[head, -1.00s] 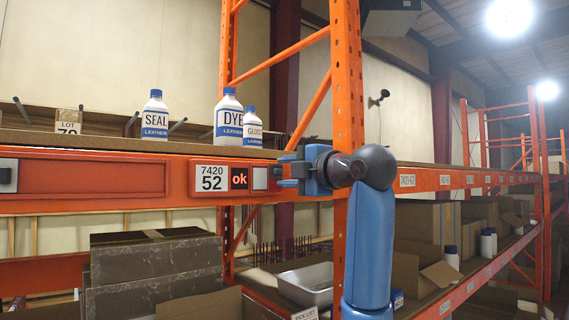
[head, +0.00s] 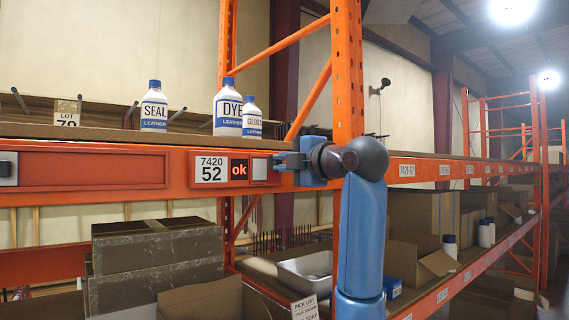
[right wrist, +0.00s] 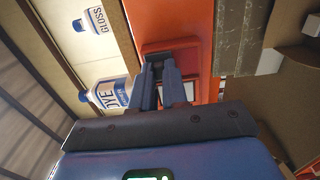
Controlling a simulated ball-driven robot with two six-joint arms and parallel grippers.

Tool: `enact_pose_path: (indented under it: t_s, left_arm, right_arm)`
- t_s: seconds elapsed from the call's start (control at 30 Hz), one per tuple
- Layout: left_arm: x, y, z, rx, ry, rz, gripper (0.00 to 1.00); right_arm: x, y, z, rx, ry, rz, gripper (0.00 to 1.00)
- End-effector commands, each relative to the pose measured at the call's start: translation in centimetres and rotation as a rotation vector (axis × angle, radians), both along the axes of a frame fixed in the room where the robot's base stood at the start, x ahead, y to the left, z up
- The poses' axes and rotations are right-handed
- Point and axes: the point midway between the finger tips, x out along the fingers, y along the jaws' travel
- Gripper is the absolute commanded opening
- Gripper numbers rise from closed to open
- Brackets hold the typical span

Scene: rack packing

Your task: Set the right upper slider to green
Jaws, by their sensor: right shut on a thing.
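The right upper slider is on a red plate (head: 225,183) on the orange beam, beside a "7420 52" label (head: 211,169) and an "ok" tile (head: 239,170). A small pale square (head: 260,169) shows at the plate's right part; no green is clear on it. My right gripper (head: 282,161) is at the plate's right end, coming from the right. In the right wrist view its fingers (right wrist: 160,68) are closed around a small dark knob at the red plate (right wrist: 178,46). The fingers hide most of the knob. My left gripper is out of view.
A left slider with a grey handle (head: 7,168) and red strip (head: 95,168) lies along the same beam. SEAL (head: 154,108), DYE (head: 228,108) and GLOSS (head: 252,118) bottles stand on the shelf above. An orange upright (head: 347,70) rises behind my right arm. Boxes fill the shelf below.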

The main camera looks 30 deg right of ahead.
Motion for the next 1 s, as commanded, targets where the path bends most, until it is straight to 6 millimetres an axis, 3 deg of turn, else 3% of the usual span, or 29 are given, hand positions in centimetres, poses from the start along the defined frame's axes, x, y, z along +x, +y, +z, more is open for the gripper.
enact_pose_path:
  t_s: [0.17,0.43,0.77,0.8,0.97,1.0]
  left_arm:
    - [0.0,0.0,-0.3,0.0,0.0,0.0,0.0]
    - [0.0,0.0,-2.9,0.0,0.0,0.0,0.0]
    - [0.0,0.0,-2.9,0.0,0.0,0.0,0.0]
    - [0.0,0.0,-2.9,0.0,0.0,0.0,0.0]
    - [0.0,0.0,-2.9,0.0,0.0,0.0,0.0]
    - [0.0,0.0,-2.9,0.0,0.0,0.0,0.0]
  right_arm:
    - [0.0,0.0,-0.4,0.0,0.0,0.0,0.0]
    - [0.0,0.0,-3.5,0.0,0.001,0.0,0.0]
    - [0.1,0.0,-3.9,0.0,0.008,0.002,0.0]
    - [0.1,0.0,-3.9,0.0,0.009,0.002,0.15]
    - [0.1,0.0,-3.9,0.0,0.007,0.002,0.39]
    - [0.1,0.0,-3.9,0.001,0.006,0.002,0.39]
